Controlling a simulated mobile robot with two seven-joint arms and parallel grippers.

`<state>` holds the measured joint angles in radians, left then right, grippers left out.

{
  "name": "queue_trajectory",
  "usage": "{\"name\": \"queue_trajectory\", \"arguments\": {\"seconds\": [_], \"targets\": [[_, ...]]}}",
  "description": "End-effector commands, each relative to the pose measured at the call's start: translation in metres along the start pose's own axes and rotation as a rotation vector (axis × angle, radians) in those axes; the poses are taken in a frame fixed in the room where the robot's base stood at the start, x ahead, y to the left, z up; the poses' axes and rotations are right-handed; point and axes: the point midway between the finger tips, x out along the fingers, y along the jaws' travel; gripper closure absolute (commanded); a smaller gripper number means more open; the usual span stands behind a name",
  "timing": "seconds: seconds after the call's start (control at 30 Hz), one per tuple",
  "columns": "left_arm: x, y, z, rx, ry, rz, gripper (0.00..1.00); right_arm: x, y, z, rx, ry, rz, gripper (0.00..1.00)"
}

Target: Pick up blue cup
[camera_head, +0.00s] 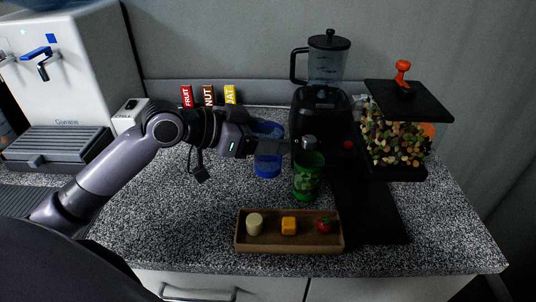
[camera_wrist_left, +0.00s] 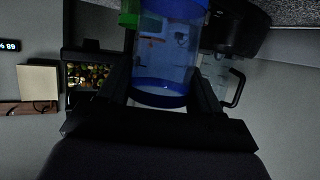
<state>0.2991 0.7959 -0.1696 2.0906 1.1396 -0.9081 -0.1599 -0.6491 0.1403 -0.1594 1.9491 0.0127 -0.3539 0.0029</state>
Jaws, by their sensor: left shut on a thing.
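The blue cup (camera_head: 267,165) is a see-through blue cup standing upright in the middle of the counter in the head view. My left gripper (camera_head: 272,146) reaches across it from the left and is shut on it, hiding part of its middle. In the left wrist view the blue cup (camera_wrist_left: 162,60) sits between the two dark fingers of my left gripper (camera_wrist_left: 162,92). I cannot tell whether the cup's base touches the counter. My right gripper is not in view.
A green cup (camera_head: 307,178) stands close to the right of the blue cup. A wooden tray (camera_head: 265,246) with small food pieces lies in front. A blender (camera_head: 326,70) and a dispenser (camera_head: 398,145) stand at the right. Three small packets (camera_head: 208,96) stand behind. A white machine (camera_head: 65,75) is at left.

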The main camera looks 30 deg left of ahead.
Motion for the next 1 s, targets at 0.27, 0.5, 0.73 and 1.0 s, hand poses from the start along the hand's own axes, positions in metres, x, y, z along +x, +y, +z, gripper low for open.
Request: {"name": "queue_trajectory", "arguments": {"seconds": [0.27,0.5,0.73,1.0], "targets": [[-0.03,0.0,-0.072,0.005,0.004,-0.002,0.65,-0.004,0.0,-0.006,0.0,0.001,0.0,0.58],[-0.044,0.0,-0.106,0.001,0.001,0.0,0.65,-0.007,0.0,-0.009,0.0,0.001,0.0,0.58],[-0.05,0.0,-0.12,-0.001,0.0,0.001,0.65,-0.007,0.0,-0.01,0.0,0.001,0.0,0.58],[-0.045,0.002,-0.115,-0.011,-0.002,-0.016,0.65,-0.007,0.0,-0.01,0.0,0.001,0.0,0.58]]}}
